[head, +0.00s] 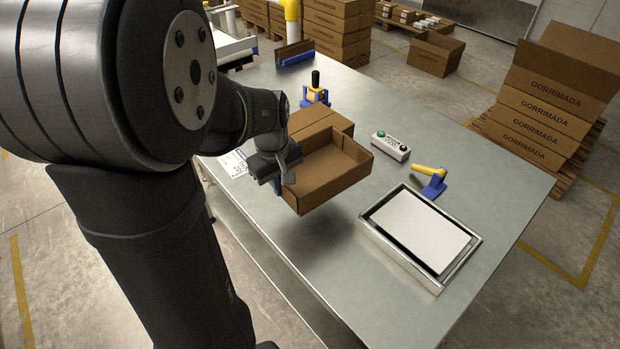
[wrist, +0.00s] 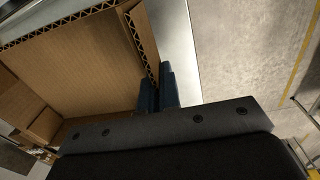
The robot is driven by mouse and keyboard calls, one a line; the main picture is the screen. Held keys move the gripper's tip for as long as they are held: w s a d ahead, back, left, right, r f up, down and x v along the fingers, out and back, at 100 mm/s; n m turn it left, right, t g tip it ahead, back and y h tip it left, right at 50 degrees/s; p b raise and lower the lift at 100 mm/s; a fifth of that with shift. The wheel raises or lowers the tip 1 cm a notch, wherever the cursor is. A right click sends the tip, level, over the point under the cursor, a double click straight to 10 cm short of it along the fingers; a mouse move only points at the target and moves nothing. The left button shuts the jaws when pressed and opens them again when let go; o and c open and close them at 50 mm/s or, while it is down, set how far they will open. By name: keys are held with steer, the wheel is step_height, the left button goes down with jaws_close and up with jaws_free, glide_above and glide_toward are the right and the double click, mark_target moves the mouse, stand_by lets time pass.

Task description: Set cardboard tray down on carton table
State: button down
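The cardboard tray (head: 330,172) is an open, empty brown box with low walls. My gripper (head: 280,184) is shut on its near left wall in the head view. The tray appears held above the carton table (head: 420,315), a grey metal-topped table, near its left edge, with a dark shadow below. In the wrist view, the tray's inside (wrist: 80,65) fills the upper left, and its corrugated wall runs down between my blue fingers (wrist: 158,92). The tray's underside is hidden, so the gap to the table cannot be measured.
A brown carton (head: 318,118) stands just behind the tray. Right of it are a control box (head: 390,146), a yellow-handled blue tool (head: 432,182) and a metal frame with a white sheet (head: 420,228). A blue tape dispenser-like item (head: 316,96) stands further back. The front tabletop is bare.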

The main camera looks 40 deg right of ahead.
steer(key=shift+n, duration=0.3)
steer(key=shift+w+a+f, duration=0.1)
steer(key=shift+a+f, duration=0.05)
steer(key=shift+f, duration=1.85)
steer(key=shift+w+a+f, duration=0.1)
steer(key=shift+a+f, duration=0.05)
steer(key=shift+f, duration=1.8)
steer(key=shift+w+a+f, duration=0.1)
steer(key=shift+a+f, duration=0.05)
steer(key=shift+f, duration=1.85)
steer(key=c, duration=1.6)
jaws_free()
steer(key=shift+r, duration=0.1)
